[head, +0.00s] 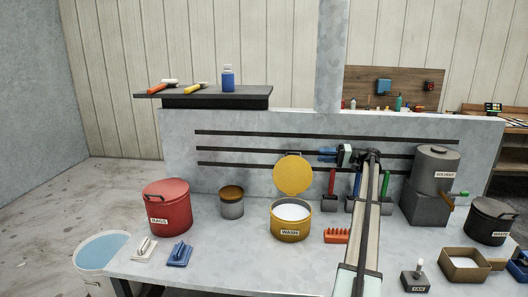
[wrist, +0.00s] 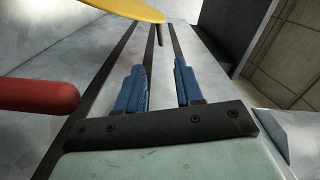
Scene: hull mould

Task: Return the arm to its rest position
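My gripper (head: 327,154) is at the end of my arm in the head view, in front of the grey wall panel and above the work surface. It points left, to the right of the raised yellow lid (head: 293,173) of the WASH pot. In the wrist view my gripper (wrist: 160,78) shows two blue fingers standing apart with nothing between them. The yellow lid (wrist: 120,10) lies beyond the fingertips. A red handle (wrist: 35,95) is at the left of that view, beside the gripper and apart from the fingers.
The WASH pot (head: 290,228) stands open with pale liquid. A red RAGS can (head: 167,208), SOLVENT drum (head: 436,170) and WASTE bin (head: 490,222) stand around. Upright red (head: 332,182) and green (head: 386,182) handles are close to my arm. A shelf (head: 215,92) tops the wall at left.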

